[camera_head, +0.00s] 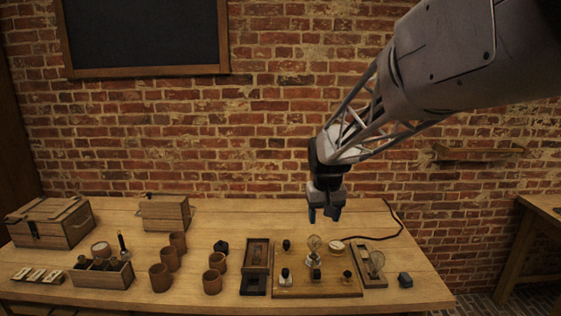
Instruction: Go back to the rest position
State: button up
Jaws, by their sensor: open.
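My gripper (324,214) hangs from the arm with its fingers pointing down. It is open and empty, above the right half of the wooden table (130,228). Below it is a wooden board (290,291) carrying a glass bulb (314,243) and several dark knobs or terminals. The gripper appears clear of the board and the bulb, though the exact height cannot be told.
Several brown jars (160,277) stand left of the middle. A lidded wooden chest (50,222), a smaller box (165,212) and a divided tray (102,274) are at the left. A dark block (405,280) lies at the right. A brick wall (270,120) stands behind.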

jog(key=s+d, duration=0.3)
jog(key=s, duration=1.5)
jog(key=s+d+m+t, duration=0.1)
jog(key=s+d, duration=0.2)
jog(key=s, duration=1.5)
jog(key=shift+s+d+r, duration=0.25)
jog(key=shift+d+r, duration=0.15)
jog(key=shift+c, duration=0.4)
jog(key=shift+w, duration=0.15)
